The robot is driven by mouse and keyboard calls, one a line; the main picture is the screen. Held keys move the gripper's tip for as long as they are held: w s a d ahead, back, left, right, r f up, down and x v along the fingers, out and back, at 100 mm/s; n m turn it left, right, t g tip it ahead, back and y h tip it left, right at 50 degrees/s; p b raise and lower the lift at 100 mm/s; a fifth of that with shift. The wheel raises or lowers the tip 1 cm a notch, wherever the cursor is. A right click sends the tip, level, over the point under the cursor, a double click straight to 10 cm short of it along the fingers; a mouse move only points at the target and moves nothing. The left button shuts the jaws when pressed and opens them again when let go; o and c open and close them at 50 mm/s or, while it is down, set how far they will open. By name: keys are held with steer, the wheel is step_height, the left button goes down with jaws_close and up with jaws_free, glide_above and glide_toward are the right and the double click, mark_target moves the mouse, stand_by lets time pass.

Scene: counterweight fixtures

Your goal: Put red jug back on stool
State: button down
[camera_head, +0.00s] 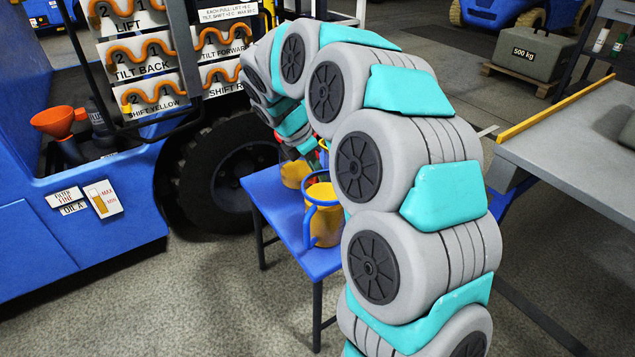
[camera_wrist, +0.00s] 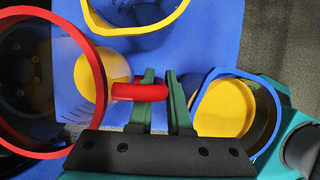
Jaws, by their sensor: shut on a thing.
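The red jug (camera_wrist: 97,110) is at the left of the wrist view, its wide red rim facing the camera. Its red handle (camera_wrist: 128,91) reaches between the green fingers of my gripper (camera_wrist: 162,82), which is shut on it. The blue stool (camera_wrist: 215,40) lies below in that view. The jug overlaps the stool's left edge there; I cannot tell whether it touches the top. In the head view, the stool (camera_head: 283,211) stands beside the blue vehicle, and my arm mostly hides my gripper and the red jug.
A blue-rimmed jug with yellow inside (camera_head: 322,228) stands on the stool; it shows at right in the wrist view (camera_wrist: 222,108). A yellow jug (camera_head: 293,174) is behind it. The vehicle's wheel (camera_head: 235,165) is close behind the stool. A grey table (camera_head: 580,145) is at right.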

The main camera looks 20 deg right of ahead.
steer(key=shift+f, duration=1.7)
steer(key=c, duration=1.1)
jaws_free()
steer(key=shift+f, duration=0.15)
steer(key=shift+c, duration=0.2)
steer(key=v, duration=1.2)
steer(key=s+f+m+g+y, duration=0.1)
steer(key=s+f+m, duration=0.2)
steer(key=s+m, duration=0.4)
steer(key=s+d+f+m+g+y, duration=0.1)
steer(key=s+m, duration=0.6)
steer(key=s, duration=1.1)
steer(key=s+f+m+g+y, duration=0.1)
steer(key=s+f+m, duration=0.3)
steer(key=s, duration=0.9)
steer(key=m+y, duration=0.1)
steer(key=m, duration=0.2)
steer(key=shift+d+f+m+p, duration=0.3)
steer(key=shift+p, duration=0.1)
